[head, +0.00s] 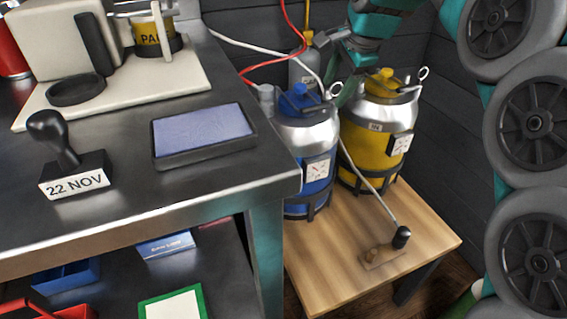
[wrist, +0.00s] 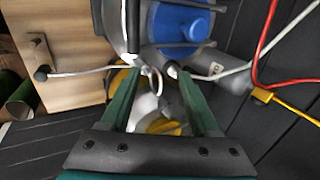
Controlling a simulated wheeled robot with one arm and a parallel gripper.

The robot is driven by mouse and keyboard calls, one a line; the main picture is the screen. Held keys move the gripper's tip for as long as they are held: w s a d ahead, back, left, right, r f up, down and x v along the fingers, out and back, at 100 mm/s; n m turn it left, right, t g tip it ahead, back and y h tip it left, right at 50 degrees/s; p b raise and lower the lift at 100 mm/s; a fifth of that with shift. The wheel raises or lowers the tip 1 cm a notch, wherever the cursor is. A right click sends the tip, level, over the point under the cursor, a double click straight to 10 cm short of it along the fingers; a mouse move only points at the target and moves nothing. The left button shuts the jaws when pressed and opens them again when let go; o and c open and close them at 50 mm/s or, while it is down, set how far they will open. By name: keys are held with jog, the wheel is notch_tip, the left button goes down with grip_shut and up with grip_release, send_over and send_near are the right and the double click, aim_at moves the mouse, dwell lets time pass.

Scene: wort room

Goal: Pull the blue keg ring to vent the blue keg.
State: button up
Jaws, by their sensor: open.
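The blue keg (head: 305,150) stands upright on a low wooden table, with a silver top and a blue cap. Its pale metal ring (head: 334,89) sticks up at the right of its top. My gripper (wrist: 152,70) is open, with its green fingers reaching toward the keg top. In the wrist view a pale ring (wrist: 156,80), which looks like the blue keg's, shows between the fingers near their tips. I cannot tell whether either finger touches it. The blue keg also shows at the top of the wrist view (wrist: 180,24).
A yellow keg (head: 372,130) with its own ring (head: 423,72) stands close on the right. A grey bottle (head: 300,72) with red and yellow lines is behind. A white hose and a black-knobbed lever (head: 401,237) are in front. The steel counter (head: 200,200) edges the left.

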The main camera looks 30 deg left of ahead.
jog(key=o, duration=0.6)
jog(key=shift+c, duration=0.2)
jog(key=shift+r+p, duration=1.5)
jog(key=shift+r, duration=1.45)
jog(key=s+d+f+n+g+h, duration=0.1)
jog(key=s+d+f+n, duration=0.1)
jog(key=s+d+f, duration=0.4)
jog(key=s+d+f+n+h, duration=0.1)
jog(key=s+d+f, duration=0.15)
jog(key=d, duration=0.65)
jog(key=s+d+f+n+g+h, duration=0.1)
jog(key=s+d+f+n, duration=0.15)
jog(key=s+d, duration=0.35)
jog(key=s+d+f+n+g, duration=0.1)
jog(key=s+d+f, duration=0.3)
jog(key=s, duration=0.2)
jog(key=s+d+f+g, duration=0.1)
jog(key=s+d+f, duration=0.3)
jog(key=s, duration=0.3)
jog(key=s+d+f+n+g+h, duration=0.1)
jog(key=s+d+f, duration=0.3)
jog(key=s, duration=0.3)
jog(key=shift+n, duration=0.35)
